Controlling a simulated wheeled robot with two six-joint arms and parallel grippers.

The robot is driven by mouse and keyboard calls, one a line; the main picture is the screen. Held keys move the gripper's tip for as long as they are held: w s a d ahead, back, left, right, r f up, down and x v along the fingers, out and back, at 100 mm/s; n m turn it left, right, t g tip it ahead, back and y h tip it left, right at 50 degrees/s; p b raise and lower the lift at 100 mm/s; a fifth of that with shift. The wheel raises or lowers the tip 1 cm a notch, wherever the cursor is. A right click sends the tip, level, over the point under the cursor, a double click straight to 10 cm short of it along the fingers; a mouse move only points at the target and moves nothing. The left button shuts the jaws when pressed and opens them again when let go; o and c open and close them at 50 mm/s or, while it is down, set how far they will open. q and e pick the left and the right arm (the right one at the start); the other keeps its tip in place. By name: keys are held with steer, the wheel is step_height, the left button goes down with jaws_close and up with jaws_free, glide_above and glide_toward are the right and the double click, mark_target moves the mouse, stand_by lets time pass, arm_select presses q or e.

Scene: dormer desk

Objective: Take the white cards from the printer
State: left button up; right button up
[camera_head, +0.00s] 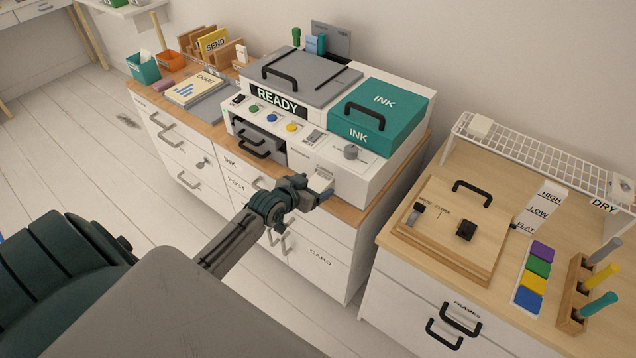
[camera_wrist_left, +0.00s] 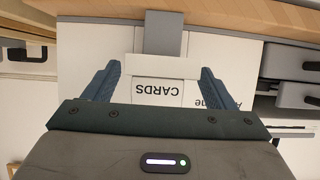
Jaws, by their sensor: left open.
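The white printer (camera_head: 379,184) stands on the wooden-topped cabinet, with READY on its dark display. The white cards (camera_head: 321,180) show as a small pale piece at the lower right of the printer's front. My left gripper (camera_head: 314,189) is at this spot, its fingers open. In the left wrist view, the open fingers of my left gripper (camera_wrist_left: 160,70) stand on either side of a white piece, with the cards (camera_wrist_left: 175,66) seen edge-on or flat; I cannot tell which. A CARDS label (camera_wrist_left: 158,88) lies between the fingers. My right gripper is not in view.
A teal INK box (camera_head: 392,100) and a grey lid (camera_head: 300,75) top the printer. A chart (camera_head: 196,88) lies to its left. On the right desk are a wooden press (camera_head: 455,225), a wire rack (camera_head: 540,155) and colour blocks (camera_head: 536,268). The floor between is clear.

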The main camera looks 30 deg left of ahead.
arm_select(q)
steer(key=shift+w+f, duration=0.1)
steer(key=shift+w, duration=0.05)
steer(key=c, duration=1.1)
steer(key=shift+o, duration=0.2)
